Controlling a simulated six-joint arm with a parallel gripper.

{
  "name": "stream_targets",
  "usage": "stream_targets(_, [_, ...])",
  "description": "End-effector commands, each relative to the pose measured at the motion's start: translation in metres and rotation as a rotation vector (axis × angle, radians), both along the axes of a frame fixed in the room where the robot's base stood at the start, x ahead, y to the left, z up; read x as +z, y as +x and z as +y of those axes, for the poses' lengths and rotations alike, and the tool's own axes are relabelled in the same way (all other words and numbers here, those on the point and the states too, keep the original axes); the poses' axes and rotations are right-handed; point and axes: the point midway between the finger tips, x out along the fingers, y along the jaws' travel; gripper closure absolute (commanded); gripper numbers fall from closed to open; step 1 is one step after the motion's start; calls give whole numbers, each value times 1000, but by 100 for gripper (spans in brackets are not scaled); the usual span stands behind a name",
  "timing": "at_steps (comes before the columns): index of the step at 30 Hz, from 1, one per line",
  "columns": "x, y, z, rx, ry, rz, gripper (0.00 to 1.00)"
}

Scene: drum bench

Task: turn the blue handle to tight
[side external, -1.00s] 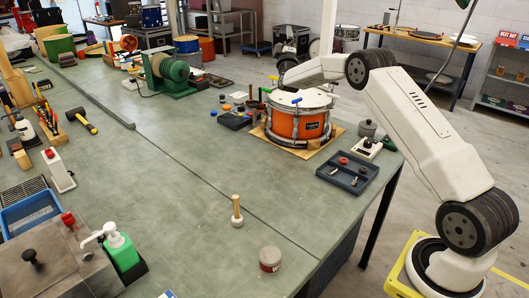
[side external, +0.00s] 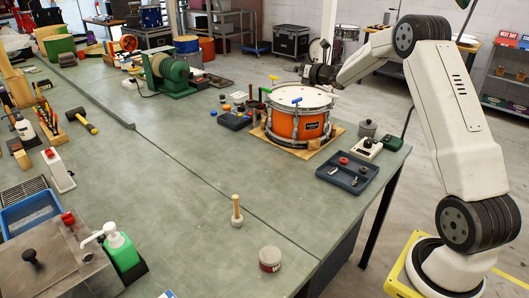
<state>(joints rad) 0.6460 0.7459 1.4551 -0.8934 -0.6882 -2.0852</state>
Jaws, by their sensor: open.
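An orange drum (side external: 285,126) with a white head and metal hoop stands on a wooden board (side external: 327,145) near the table's right edge. A small blue handle (side external: 297,100) shows at the drum's near top rim. Its exact angle is too small to read. Other small coloured handles stand around the rim, including a green one (side external: 265,91) at the left. My gripper (side external: 309,77) is open above the drum's far side, apart from the blue handle. Its fingers are dark and small here, with no held thing visible.
A dark tray (side external: 347,176) with small parts lies in front of the drum, with a white box with a black knob (side external: 367,147) and a grey pot (side external: 367,128) to the right. A dark bin (side external: 235,121) is at the left.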

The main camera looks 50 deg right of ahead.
Motion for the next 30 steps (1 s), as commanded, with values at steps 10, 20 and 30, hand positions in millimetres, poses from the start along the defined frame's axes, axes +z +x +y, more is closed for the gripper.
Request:
stream_targets(10, [-28, -36, -7, 65, -233, 217, 0])
stream_targets(20, [-55, -51, -10, 97, -322, 303, 0])
stream_targets(30, [-87, -51, -10, 96, -323, 299, 0])
